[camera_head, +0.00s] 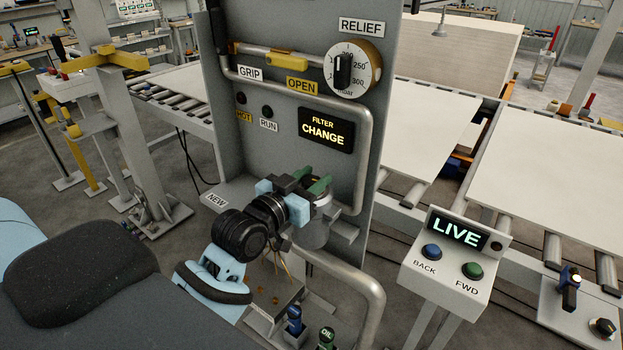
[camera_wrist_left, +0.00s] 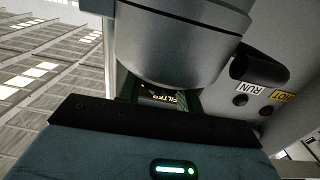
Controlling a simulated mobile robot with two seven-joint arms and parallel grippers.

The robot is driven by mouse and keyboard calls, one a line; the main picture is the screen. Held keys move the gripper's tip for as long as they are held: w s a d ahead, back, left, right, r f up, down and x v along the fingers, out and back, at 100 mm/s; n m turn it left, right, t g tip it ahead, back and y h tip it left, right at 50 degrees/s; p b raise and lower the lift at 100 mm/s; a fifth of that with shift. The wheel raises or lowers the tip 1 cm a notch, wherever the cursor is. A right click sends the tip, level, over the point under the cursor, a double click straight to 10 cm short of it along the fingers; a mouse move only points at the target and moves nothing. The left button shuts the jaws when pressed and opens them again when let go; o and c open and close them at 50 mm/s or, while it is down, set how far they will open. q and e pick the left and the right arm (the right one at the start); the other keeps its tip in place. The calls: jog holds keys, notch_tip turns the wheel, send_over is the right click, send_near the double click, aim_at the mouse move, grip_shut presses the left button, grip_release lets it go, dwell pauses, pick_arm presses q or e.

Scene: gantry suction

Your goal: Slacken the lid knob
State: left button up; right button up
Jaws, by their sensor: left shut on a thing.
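My left gripper (camera_head: 312,185) reaches in at the upper end of the grey filter canister (camera_head: 312,232) on the panel front. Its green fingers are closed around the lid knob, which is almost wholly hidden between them. In the left wrist view the green fingertips (camera_wrist_left: 160,98) lie close under the canister's large round grey body (camera_wrist_left: 180,40). How far the knob is turned cannot be told. My right gripper is not in view.
The grey panel (camera_head: 376,120) carries a RELIEF dial (camera_head: 351,70), a yellow-gripped lever (camera_head: 287,62) and a lit FILTER CHANGE display (camera_head: 326,130). A curved pipe (camera_head: 360,290) runs below the canister. A LIVE control box (camera_head: 452,255) stands at right.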

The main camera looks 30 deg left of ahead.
aim_at(306, 187)
pick_arm(q)
jog(key=shift+n+y, duration=0.6)
jog(key=shift+y, duration=0.3)
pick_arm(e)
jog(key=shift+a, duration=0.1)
pick_arm(q)
jog(key=o, duration=1)
jog(key=s, duration=0.6)
jog(key=shift+s+f+b, duration=0.15)
jog(key=shift+f+b, duration=0.05)
jog(key=shift+b, duration=0.2)
jog(key=shift+s+r, duration=0.15)
jog(key=shift+s, duration=0.65)
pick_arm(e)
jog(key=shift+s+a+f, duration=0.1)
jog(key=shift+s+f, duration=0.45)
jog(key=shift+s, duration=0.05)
